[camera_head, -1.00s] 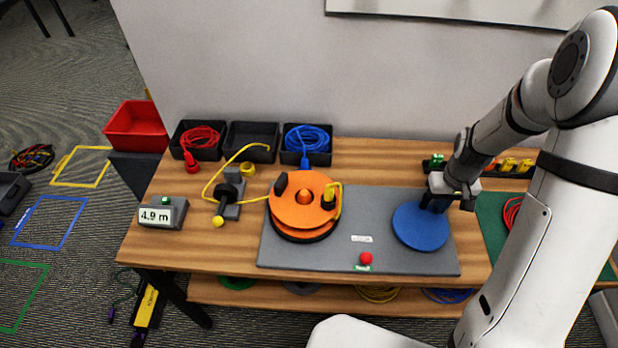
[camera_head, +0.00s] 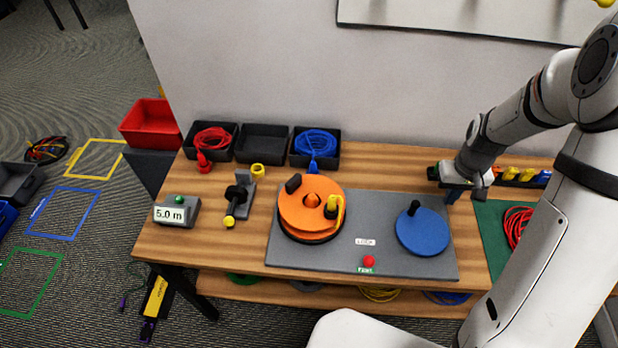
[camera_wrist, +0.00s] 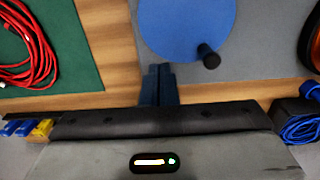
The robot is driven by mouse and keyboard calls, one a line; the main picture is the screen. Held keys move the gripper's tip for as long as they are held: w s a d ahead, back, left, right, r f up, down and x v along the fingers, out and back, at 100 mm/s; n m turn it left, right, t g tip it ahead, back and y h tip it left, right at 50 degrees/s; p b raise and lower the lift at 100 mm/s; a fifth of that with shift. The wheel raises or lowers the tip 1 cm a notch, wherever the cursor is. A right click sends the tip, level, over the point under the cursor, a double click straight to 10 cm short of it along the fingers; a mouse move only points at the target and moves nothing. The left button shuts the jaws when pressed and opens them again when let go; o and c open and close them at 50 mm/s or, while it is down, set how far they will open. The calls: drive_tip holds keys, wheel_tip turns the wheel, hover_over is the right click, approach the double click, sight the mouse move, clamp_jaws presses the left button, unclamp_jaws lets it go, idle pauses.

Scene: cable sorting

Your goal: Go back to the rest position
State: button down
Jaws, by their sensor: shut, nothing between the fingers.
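My gripper (camera_head: 451,196) is shut and empty. It hangs above the back right of the bench, just right of the blue disc (camera_head: 422,232) with its black knob (camera_head: 414,208). In the wrist view its dark blue fingers (camera_wrist: 158,84) are together, apart from the disc and the knob. The orange reel (camera_head: 311,202) stands on the grey mat (camera_head: 364,190) with a yellow plug and a short yellow cable piece on it. The meter (camera_head: 177,212) at the left reads 5.0 m.
Black bins at the back hold a red cable (camera_head: 211,138) and a blue cable (camera_head: 315,143); the middle bin (camera_head: 262,157) is empty. A green mat (camera_head: 490,222) with red cable lies at the right. A red button (camera_head: 369,261) sits at the mat's front.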

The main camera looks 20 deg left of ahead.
idle(0.7)
drive_tip(key=shift+r, duration=0.15)
drive_tip(key=s+d+r+m+t, duration=0.3)
drive_tip(key=s+r, duration=1.6)
drive_tip(key=s, duration=0.1)
drive_tip(key=shift+s+m, duration=0.15)
drive_tip(key=shift+m, duration=0.15)
drive_tip(key=shift+a, duration=0.1)
